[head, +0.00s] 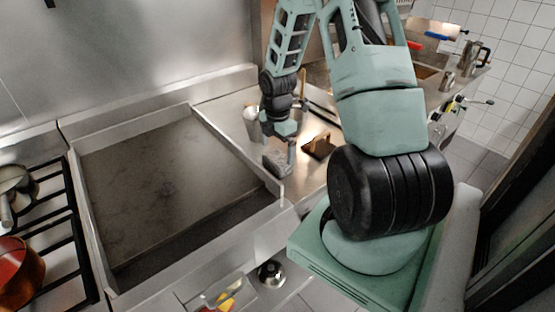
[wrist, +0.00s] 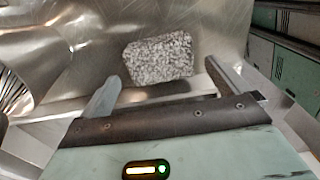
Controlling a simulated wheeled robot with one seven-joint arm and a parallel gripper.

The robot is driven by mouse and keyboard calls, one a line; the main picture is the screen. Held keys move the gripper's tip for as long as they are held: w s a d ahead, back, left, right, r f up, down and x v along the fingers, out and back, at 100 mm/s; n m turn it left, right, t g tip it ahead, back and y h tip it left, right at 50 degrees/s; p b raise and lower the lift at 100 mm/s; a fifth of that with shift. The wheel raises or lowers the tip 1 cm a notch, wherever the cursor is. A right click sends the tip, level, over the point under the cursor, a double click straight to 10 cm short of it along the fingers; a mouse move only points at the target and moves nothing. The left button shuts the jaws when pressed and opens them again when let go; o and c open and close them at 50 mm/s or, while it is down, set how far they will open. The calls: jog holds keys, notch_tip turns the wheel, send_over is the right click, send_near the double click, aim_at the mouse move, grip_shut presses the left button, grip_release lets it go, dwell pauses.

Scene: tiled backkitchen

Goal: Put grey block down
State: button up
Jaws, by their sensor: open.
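The grey speckled block (head: 277,162) is on the steel counter (head: 225,108), just right of the large pan-like basin. In the wrist view the block (wrist: 158,58) appears to lie flat on the shiny metal surface, ahead of the fingertips. My gripper (head: 279,147) points down right above the block in the head view. In the wrist view my gripper (wrist: 161,76) has its two fingers spread wide on either side of the block's near edge, and neither finger visibly clamps it. Whether a finger still touches it, I cannot tell.
A brown object (head: 319,146) stands close to the right of the block. A metal cup (head: 252,124) stands behind left. The basin's raised rim (head: 236,153) runs along the left. A stove with a red pot (head: 20,268) is at far left.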

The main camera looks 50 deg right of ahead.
aim_at(278, 157)
notch_tip(278, 157, up, 7)
jog(key=s+a+r+m, duration=0.1)
jog(key=a+r+m, duration=0.15)
jog(key=a, duration=1.05)
jog(key=a+r+m, duration=0.1)
jog(key=a+r, duration=0.3)
jog(key=a, duration=0.9)
jog(key=s+a+r+m, duration=0.2)
jog(key=s+a+m, duration=0.2)
jog(key=s+a, duration=1)
jog(key=shift+s+a+r+y+b, duration=0.3)
jog(key=shift+s+a+r, duration=0.1)
jog(key=shift+s, duration=0.65)
jog(key=shift+f+b, duration=0.6)
